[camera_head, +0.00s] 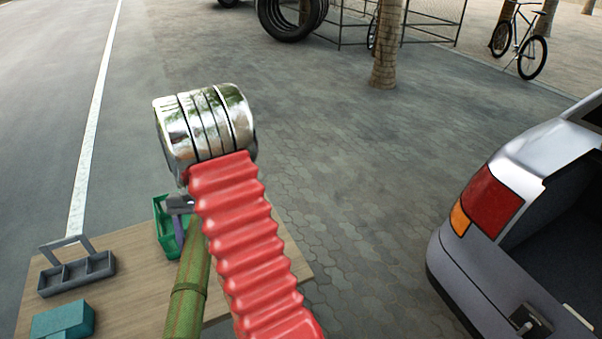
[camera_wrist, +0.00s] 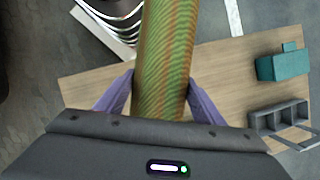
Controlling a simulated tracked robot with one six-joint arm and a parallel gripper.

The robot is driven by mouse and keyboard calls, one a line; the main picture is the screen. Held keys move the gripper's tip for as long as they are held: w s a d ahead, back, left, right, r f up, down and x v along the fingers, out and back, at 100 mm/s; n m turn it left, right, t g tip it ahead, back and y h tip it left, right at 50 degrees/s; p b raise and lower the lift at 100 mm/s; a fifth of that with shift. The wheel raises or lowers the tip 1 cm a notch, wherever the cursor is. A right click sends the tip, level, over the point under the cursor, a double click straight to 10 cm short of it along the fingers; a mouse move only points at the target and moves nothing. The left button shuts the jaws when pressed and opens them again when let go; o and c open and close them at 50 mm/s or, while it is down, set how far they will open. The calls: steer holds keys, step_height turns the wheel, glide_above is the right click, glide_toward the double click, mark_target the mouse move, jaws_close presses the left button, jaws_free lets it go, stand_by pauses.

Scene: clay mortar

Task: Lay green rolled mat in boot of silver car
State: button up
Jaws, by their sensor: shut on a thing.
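The green rolled mat (camera_head: 190,285) has a band around it and stands out over the wooden table in the head view, its lower end cut off by the frame. My gripper (camera_head: 180,215) is shut on it near its upper end, partly hidden behind my red arm sleeve. In the wrist view the mat (camera_wrist: 163,50) lies between the two purple fingers of my gripper (camera_wrist: 161,82), with the table beyond it. The silver car (camera_head: 460,262) is at the right edge of the head view. Its boot (camera_head: 562,255) is open and dark inside, and the part in view looks empty.
The wooden table (camera_head: 135,275) holds a green crate (camera_head: 160,213), a grey divided caddy (camera_head: 75,275) and a teal box (camera_head: 62,319). Paved ground between table and car is clear. A palm trunk (camera_head: 385,50), tyres (camera_head: 288,18) and a bicycle (camera_head: 530,50) stand farther back.

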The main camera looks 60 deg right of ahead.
steer(key=w+a+r+n+h, duration=0.1)
steer(key=w+a+r+n, duration=0.2)
steer(key=a, duration=0.4)
steer(key=w+a+r+n+g+h, duration=0.1)
steer(key=w+a+r+n, duration=0.3)
steer(key=a, duration=0.3)
steer(key=w+a+r+n+g+h, duration=0.1)
steer(key=w+a+r+n, duration=0.2)
steer(key=a, duration=0.5)
steer(key=shift+w+r+n+h, duration=0.35)
steer(key=shift+w+n+h, duration=0.05)
steer(key=shift+w+n, duration=0.25)
steer(key=shift+d, duration=0.1)
